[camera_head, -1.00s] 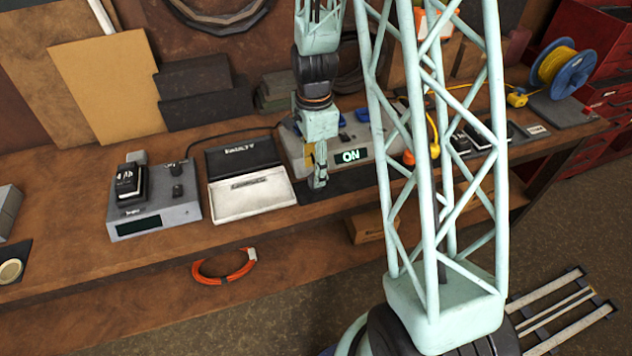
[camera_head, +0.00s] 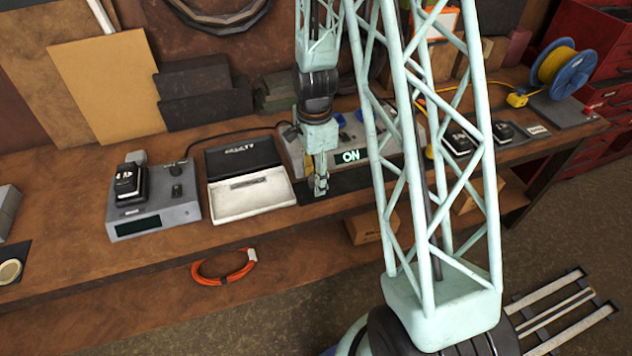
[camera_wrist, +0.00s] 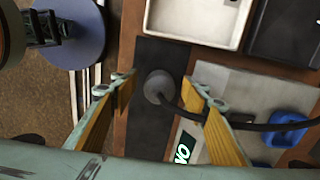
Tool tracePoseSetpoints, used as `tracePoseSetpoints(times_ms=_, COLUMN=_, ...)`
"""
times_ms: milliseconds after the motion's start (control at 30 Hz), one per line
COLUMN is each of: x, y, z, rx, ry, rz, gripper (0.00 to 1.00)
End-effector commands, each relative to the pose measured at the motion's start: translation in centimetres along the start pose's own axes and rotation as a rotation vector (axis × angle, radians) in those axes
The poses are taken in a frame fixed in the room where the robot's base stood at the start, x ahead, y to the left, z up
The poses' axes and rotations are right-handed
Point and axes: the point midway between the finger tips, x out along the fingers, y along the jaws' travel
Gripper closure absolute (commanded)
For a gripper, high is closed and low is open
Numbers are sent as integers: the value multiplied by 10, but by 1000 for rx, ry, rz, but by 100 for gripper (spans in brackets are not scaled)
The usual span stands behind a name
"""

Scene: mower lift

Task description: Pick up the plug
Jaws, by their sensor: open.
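A grey, rounded plug (camera_wrist: 157,86) with a black cable shows in the wrist view, over a dark mat (camera_wrist: 163,55). My gripper (camera_wrist: 164,92) is open, with one yellow-sided finger on each side of the plug in that view. I see no contact between the fingers and the plug, and their height difference is hard to tell. In the head view my gripper (camera_head: 320,187) hangs over the dark mat, in front of the unit with the lit ON display (camera_head: 351,156). I cannot make out the plug there.
A white-and-black case marked FAULTY (camera_head: 250,198) lies left of my gripper. A grey charger (camera_head: 152,212) with a battery stands further left. The ON unit stands close behind, with blue parts on top. An orange cable loop (camera_head: 222,280) lies at the bench front.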

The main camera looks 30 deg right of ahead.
Motion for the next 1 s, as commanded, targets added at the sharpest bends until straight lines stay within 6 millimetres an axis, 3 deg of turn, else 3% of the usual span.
tracePoseSetpoints(times_ms=167, x=0, y=0, z=0, rx=0, ry=0, rz=0, gripper=58)
tracePoseSetpoints(times_ms=467, x=0, y=0, z=0, rx=0, ry=0, rz=0, gripper=85)
tracePoseSetpoints(times_ms=1000, x=-6, y=0, z=0, rx=0, ry=0, rz=-1, gripper=86)
